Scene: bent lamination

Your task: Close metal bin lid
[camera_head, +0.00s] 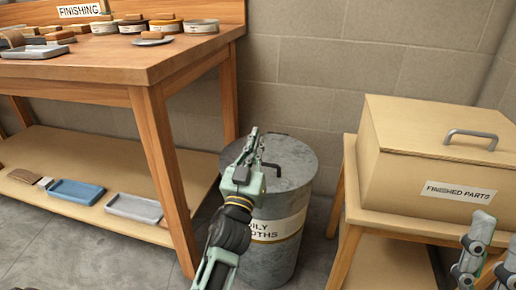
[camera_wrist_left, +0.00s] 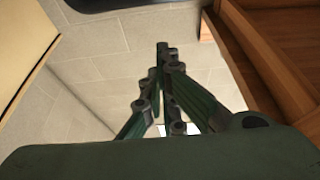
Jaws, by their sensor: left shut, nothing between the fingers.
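The metal bin (camera_head: 275,240) is a grey cylinder with a partly covered label ending in "OTHS". It stands on the floor between the workbench and a low table. Its round grey lid (camera_head: 295,158) lies over the top and looks about level; I cannot tell whether it sits fully down all round. My left gripper (camera_head: 255,137) is shut and empty, in front of the lid's left part in the head view, hiding some of it. Contact cannot be told. The left wrist view shows its fingertips (camera_wrist_left: 162,50) together. My right gripper (camera_head: 478,232) is partly in view at the right edge.
The wooden workbench (camera_head: 110,70) stands left, with tins and brushes on top and trays on its lower shelf (camera_head: 90,165). A box marked "FINISHED PARTS" (camera_head: 400,150) sits on the low table at right. A block wall (camera_head: 300,70) is close behind the bin.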

